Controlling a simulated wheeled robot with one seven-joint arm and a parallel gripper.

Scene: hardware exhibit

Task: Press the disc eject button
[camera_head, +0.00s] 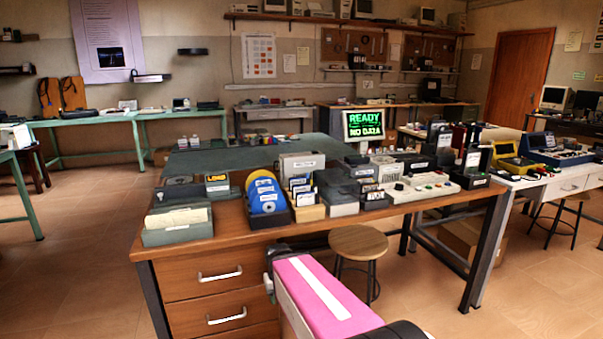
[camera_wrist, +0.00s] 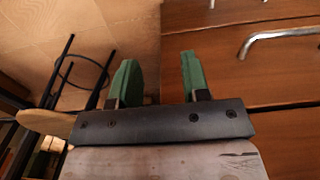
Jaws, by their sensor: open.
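My gripper (camera_wrist: 159,78) shows in the wrist view with two green fingers wide apart and nothing between them. It faces the wooden drawer fronts (camera_wrist: 240,90) of the desk, below the desktop, clear of the devices. In the head view my pink arm reaches toward the desk's front; the fingers cannot be made out there. A beige device (camera_head: 420,188) with small coloured buttons sits on the right part of the desk. A black unit (camera_head: 470,178) stands beside it. I cannot tell which small button is the disc eject button.
Floor (camera_head: 75,270) at left is clear.

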